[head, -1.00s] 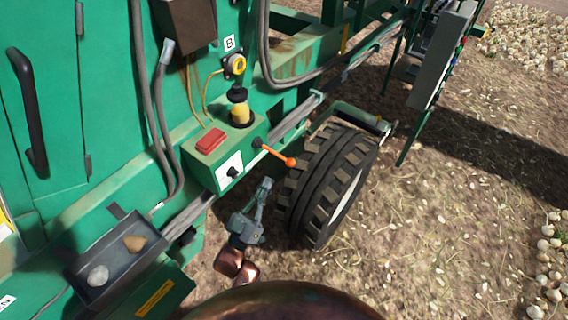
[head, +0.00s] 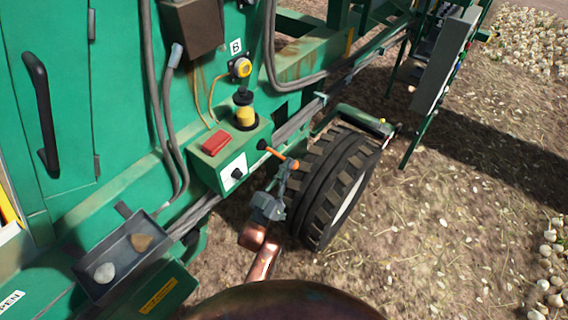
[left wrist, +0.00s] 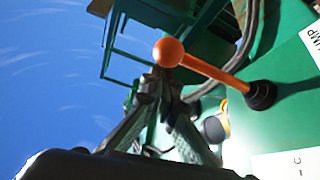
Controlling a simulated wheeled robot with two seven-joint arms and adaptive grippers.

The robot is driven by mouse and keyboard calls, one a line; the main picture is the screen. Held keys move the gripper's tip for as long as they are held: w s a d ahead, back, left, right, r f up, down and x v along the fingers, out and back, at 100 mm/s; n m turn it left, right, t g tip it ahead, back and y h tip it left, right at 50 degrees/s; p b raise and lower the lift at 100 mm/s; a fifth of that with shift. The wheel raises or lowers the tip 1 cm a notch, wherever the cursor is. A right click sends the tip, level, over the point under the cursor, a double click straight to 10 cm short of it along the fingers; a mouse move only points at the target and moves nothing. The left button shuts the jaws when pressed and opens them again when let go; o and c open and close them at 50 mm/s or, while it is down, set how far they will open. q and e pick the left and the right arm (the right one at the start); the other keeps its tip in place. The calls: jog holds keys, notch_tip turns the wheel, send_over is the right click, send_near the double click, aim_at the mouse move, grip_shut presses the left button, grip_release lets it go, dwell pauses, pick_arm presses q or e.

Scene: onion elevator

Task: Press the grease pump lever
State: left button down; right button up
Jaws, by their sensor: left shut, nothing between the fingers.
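The grease pump lever is an orange rod (head: 279,157) with a ball knob, sticking out from a dark socket on the green pump box (head: 205,171). In the left wrist view the orange ball (left wrist: 168,52) shows just beyond my closed fingertips (left wrist: 160,78). I cannot tell whether they touch. My right gripper is not in view.
A large black tyre (head: 335,185) stands close to the right of my left gripper. A grey tray (head: 120,258) with two lumps in it is at the lower left. Grey hoses (head: 163,110) run down the green machine side. Open straw-covered ground (head: 430,230) lies to the right.

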pick_arm(q)
jog(key=shift+f, duration=0.2)
jog(key=shift+f, duration=0.1)
notch_tip(320, 180, down, 8)
jog(key=m+g+h+b, duration=0.4)
jog(key=m+b, duration=0.3)
jog(key=m, duration=0.3)
jog(key=shift+w+a+g+h, duration=0.35)
jog(key=shift+a+g+h, duration=0.1)
jog(key=shift+h, duration=0.15)
notch_tip(320, 180, up, 5)
jog(key=s+p, duration=0.2)
jog(key=p, duration=0.2)
jog(key=f+b+v, duration=0.1)
jog(key=b+v, duration=0.1)
jog(key=v, duration=0.7)
jog(key=shift+m, duration=0.3)
